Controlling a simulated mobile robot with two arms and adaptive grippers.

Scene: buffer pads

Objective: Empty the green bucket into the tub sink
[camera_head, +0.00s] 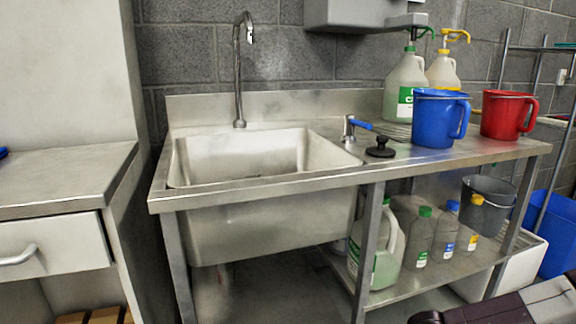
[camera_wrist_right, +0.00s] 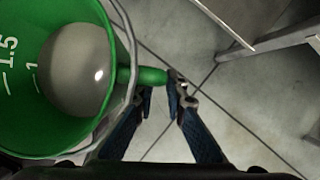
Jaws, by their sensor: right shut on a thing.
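The green bucket (camera_wrist_right: 108,30) fills the left of the right wrist view, with white level marks on its inner wall and a rounded grey content at its bottom. A wire bail runs around its rim. My right gripper (camera_wrist_right: 162,90) is shut on the bucket's green side handle. The bucket is not visible in the head view, where part of my right arm shows at the bottom right. The tub sink (camera_head: 243,240) stands left of centre in the head view; the visible part of its basin looks empty. My left gripper is in neither view.
A tall faucet (camera_head: 237,75) rises behind the sink. A grey bucket (camera_head: 486,205) hangs at the counter's right. Floor shows below the right gripper.

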